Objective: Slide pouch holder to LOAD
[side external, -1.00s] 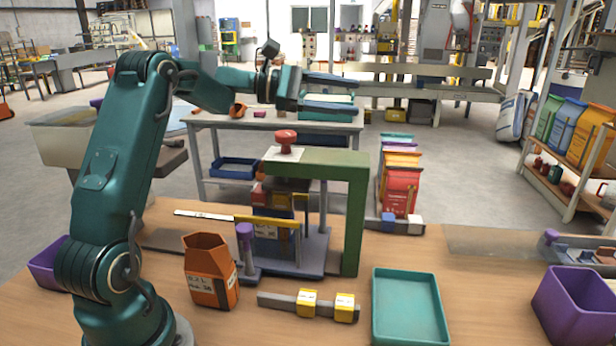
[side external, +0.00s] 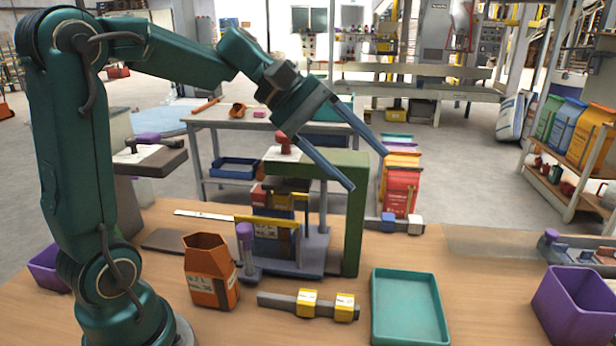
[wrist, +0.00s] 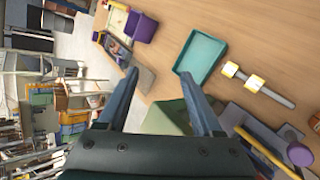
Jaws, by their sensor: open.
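The pouch holder appears to be the grey carriage with a purple knob (side external: 244,234) and a yellow bar (side external: 266,221), with a dark blue pouch (side external: 266,247) behind the bar. It sits on a grey base plate (side external: 300,267) at the green frame (side external: 357,220) with a red knob (side external: 283,140) on top. In the wrist view the purple knob (wrist: 300,153) and yellow bar (wrist: 268,152) are at lower right. My gripper (side external: 369,170) is open and empty, fingers angled down to the right, above and apart from the holder. I cannot read any LOAD mark.
A grey bar with yellow blocks (side external: 308,303) and a teal tray (side external: 410,312) lie in front. A purple bin (side external: 578,305) is at right. The wooden table between tray and bin is clear.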

